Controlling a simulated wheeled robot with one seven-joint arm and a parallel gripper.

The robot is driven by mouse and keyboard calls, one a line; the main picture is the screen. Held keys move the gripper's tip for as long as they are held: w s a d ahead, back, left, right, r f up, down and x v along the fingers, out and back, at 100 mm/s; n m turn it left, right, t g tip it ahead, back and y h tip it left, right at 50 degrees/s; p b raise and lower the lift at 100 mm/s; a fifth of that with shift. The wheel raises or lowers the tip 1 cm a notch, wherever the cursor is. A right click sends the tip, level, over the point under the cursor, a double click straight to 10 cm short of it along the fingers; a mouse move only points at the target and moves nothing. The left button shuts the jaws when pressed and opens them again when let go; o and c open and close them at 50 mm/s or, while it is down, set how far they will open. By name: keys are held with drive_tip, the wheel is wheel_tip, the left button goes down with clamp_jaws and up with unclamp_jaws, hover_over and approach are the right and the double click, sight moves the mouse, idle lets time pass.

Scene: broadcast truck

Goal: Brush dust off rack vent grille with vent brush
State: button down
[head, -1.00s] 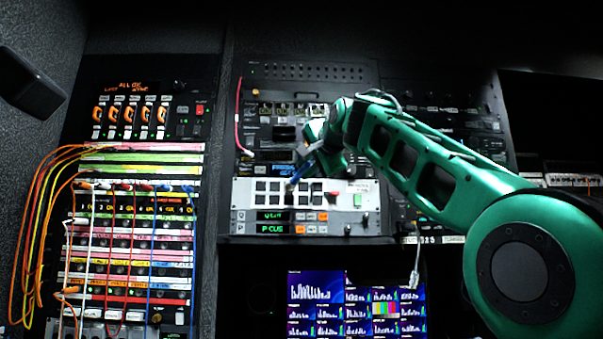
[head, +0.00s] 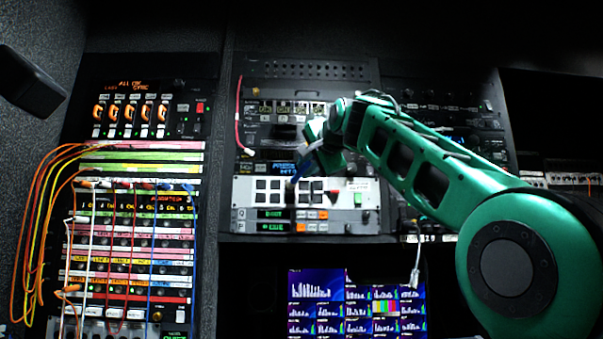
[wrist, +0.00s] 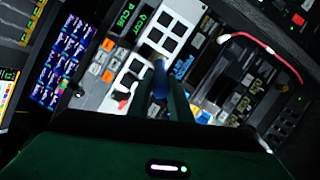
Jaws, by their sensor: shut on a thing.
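My gripper (head: 303,168) is in front of the middle rack, just above the light grey button panel. In the wrist view its dark fingers (wrist: 160,98) are shut on a slim blue piece (wrist: 160,78), which looks like the vent brush's handle. The blue piece (head: 293,181) also shows in the head view, by the panel's top edge. The brush's bristles cannot be made out. A dark panel with rows of small holes (head: 315,70) at the top of the middle rack looks like the vent grille, well above my gripper. Dust on it cannot be made out.
The light grey panel (head: 350,220) has square buttons and green displays. A red cable (head: 238,115) loops at the rack's left side. A patch bay (head: 135,240) with hanging cords stands at left. Monitor screens (head: 357,305) glow below. A dark boxy object (head: 30,82) is at upper left.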

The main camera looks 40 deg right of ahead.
drive_tip(key=shift+w+d, duration=0.15)
drive_tip(key=shift+w, duration=0.15)
drive_tip(key=shift+f, duration=0.1)
drive_tip(key=shift+s+f, duration=0.1)
drive_tip(key=shift+f, duration=1.8)
drive_tip(key=shift+r, duration=2)
drive_tip(key=shift+f, duration=2)
drive_tip(key=shift+d+r, duration=0.1)
drive_tip(key=shift+r, duration=1.95)
drive_tip(key=shift+s+a, duration=0.85)
drive_tip(key=shift+s, duration=0.35)
drive_tip(key=shift+s+a, duration=0.85)
drive_tip(key=shift+s, duration=0.4)
